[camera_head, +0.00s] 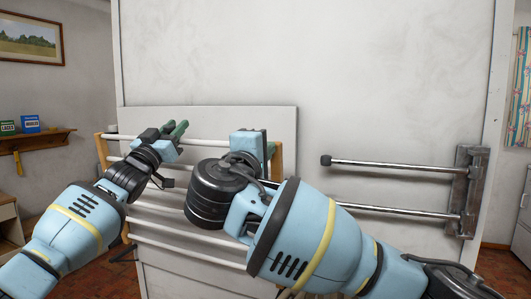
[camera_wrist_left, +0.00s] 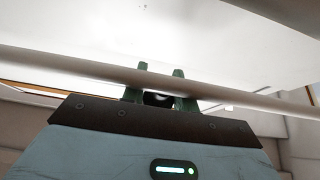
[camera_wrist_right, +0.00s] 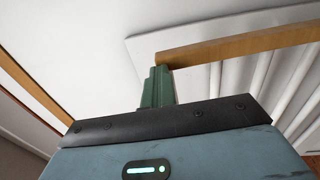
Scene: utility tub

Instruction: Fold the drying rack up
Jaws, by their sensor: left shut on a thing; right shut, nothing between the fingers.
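The drying rack (camera_head: 102,150) has wooden side bars and several white rods, and stands out from a white panel. My left gripper (camera_head: 176,132) is at its top rods in the head view. In the left wrist view, a white rod (camera_wrist_left: 60,67) crosses the left gripper's fingers (camera_wrist_left: 160,90), which are shut on the rack. My right gripper (camera_head: 270,148) is shut and empty near the rack's right wooden side. In the right wrist view its closed fingers (camera_wrist_right: 158,88) are beside the end of a wooden bar (camera_wrist_right: 240,47); whether they touch is unclear. My arms hide much of the rack.
A metal towel bar (camera_head: 400,167) with two rods sticks out on the right, above my right forearm. A wooden shelf (camera_head: 40,138) with boxes is on the left wall. The white wall (camera_head: 300,60) behind the rack is bare higher up.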

